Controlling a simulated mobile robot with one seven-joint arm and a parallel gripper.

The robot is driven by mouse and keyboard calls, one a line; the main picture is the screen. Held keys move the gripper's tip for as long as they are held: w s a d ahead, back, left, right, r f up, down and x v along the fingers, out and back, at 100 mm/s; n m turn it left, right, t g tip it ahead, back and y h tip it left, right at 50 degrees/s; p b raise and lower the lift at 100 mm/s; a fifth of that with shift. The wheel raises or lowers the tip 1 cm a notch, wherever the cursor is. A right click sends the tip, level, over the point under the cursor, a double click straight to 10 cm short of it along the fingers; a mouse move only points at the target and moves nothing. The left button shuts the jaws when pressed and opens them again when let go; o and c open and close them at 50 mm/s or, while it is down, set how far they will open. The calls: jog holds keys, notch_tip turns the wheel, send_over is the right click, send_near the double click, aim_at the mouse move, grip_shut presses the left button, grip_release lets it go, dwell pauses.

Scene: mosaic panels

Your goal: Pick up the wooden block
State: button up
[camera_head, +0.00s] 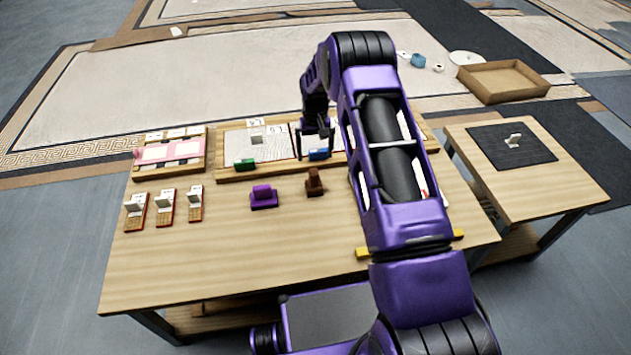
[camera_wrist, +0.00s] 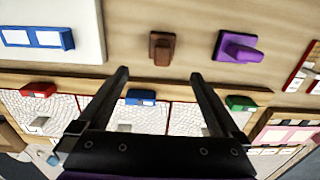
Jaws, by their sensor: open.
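A small brown wooden block (camera_head: 315,183) with a raised upright part stands on the table (camera_head: 230,250), right of a purple block (camera_head: 264,197). In the wrist view the wooden block (camera_wrist: 162,49) lies just beyond my fingertips, near the line between them, with the purple block (camera_wrist: 239,47) to its right. My gripper (camera_head: 316,148) is above the panel's front edge, behind the wooden block in the head view. Its two fingers (camera_wrist: 159,75) are spread, with nothing held. A blue block (camera_wrist: 141,97) shows below, between the fingers, apparently on the panel.
The wood-framed mosaic panel (camera_head: 223,165) carries green (camera_head: 245,164), blue and red (camera_wrist: 38,90) blocks. A pink panel (camera_head: 170,151) and several small card stands (camera_head: 165,206) are at left. A side table (camera_head: 560,175) holds a black mat (camera_head: 485,147). The front of the table is mostly clear.

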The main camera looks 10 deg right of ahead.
aim_at(315, 170)
notch_tip(315, 170, down, 9)
jog(key=shift+b, duration=0.45)
jog(key=shift+s+a+f+b, duration=0.1)
jog(key=shift+s+f+b, duration=0.1)
jog(key=shift+f, duration=1.15)
jog(key=shift+s+a+f+b, duration=0.1)
jog(key=shift+f+b, duration=0.05)
jog(key=shift+f, duration=1.2)
jog(key=shift+c, duration=0.3)
jog(key=shift+r, duration=0.1)
jog(key=c, duration=1.3)
notch_tip(315, 170, up, 10)
jog(key=shift+p, duration=0.7)
jog(key=shift+c, duration=0.2)
